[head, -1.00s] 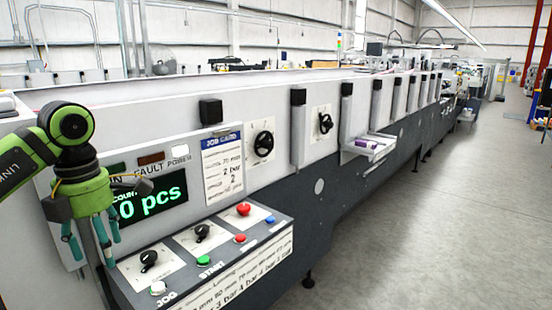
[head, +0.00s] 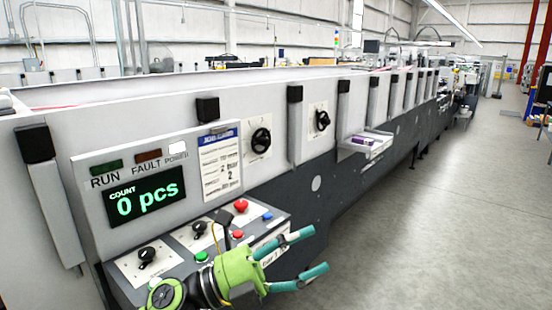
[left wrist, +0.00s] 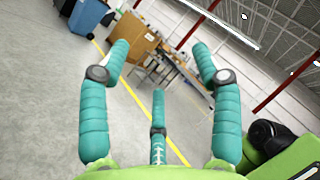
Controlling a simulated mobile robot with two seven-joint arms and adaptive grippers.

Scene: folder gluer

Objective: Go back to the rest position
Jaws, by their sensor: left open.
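My left gripper (head: 312,256) is green with teal fingers and shows at the bottom middle of the head view. Its fingers are spread apart with nothing between them. It is in front of the folder gluer's control panel (head: 128,272) and hides part of the panel's lower right. In the left wrist view the open fingers (left wrist: 160,65) point across the floor toward a wooden cabinet and a table. My right gripper is in neither view now.
The long folder gluer (head: 270,95) runs from the left into the distance. Its display (head: 145,195) reads 0 pcs. A small tray (head: 365,146) sticks out from its side. Grey floor (head: 440,220) is clear on the right. A blue bin (left wrist: 87,15) stands farther off.

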